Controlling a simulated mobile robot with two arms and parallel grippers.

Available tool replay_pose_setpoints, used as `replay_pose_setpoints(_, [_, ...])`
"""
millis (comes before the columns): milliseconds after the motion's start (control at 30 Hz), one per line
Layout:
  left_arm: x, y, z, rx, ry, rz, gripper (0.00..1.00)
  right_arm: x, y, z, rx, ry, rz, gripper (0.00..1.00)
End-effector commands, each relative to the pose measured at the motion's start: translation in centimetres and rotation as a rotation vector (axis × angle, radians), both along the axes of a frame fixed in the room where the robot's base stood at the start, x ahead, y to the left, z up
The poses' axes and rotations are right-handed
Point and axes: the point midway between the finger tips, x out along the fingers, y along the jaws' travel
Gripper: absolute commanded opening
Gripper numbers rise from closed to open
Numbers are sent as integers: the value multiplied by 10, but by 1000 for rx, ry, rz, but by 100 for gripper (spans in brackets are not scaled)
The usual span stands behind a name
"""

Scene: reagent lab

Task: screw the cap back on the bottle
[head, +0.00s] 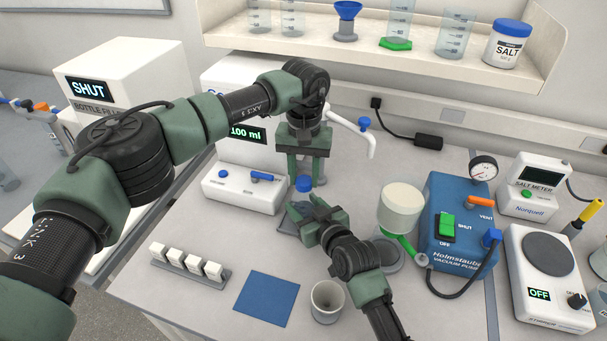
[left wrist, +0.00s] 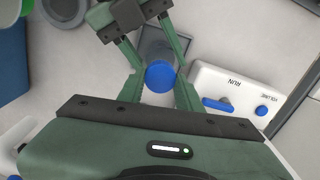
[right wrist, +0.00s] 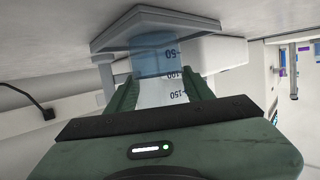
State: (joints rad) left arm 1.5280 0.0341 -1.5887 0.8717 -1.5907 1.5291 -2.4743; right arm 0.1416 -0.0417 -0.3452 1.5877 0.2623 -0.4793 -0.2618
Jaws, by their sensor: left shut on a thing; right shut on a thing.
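The blue cap (head: 304,184) is between the fingertips of my left gripper (head: 305,180), which points straight down and is shut on it. The cap (left wrist: 160,76) also shows from above in the left wrist view. My right gripper (right wrist: 158,95) is shut around the clear graduated bottle (right wrist: 152,62), which has blue liquid in its lower part. The bottle stands on or just above a grey square plate (right wrist: 110,42). In the head view my right gripper (head: 312,212) mostly hides the bottle. The cap is right above the bottle; whether they touch cannot be told.
The filler (head: 240,195) reading 100 ml stands behind left. A blue mat (head: 267,304), a cup (head: 327,300) and a rack of white blocks (head: 185,265) lie in front.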

Motion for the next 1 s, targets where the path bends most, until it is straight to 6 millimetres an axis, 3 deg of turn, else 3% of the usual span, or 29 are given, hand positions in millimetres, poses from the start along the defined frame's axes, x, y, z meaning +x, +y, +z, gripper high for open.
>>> replay_pose_setpoints(200, [1, 0, 0, 0, -2, -248, 0, 0, 0, -1, -1, 2, 0, 0])
replay_pose_setpoints(533, [1, 0, 1, 0, -3, -276, 0, 0, 0, -1, -1, 2, 0, 0])
replay_pose_setpoints(567, [1, 0, 1, 0, -3, -276, 37, 0, 0, -1, -1, 2, 0, 0])
replay_pose_setpoints(633, [1, 0, 1, 0, -3, -275, 56, 0, 0, -1, -1, 2, 0, 0])
replay_pose_setpoints(1000, [0, -1, 3, -1, -2, -275, 56, 0, 0, -1, -1, 2, 0, 0])
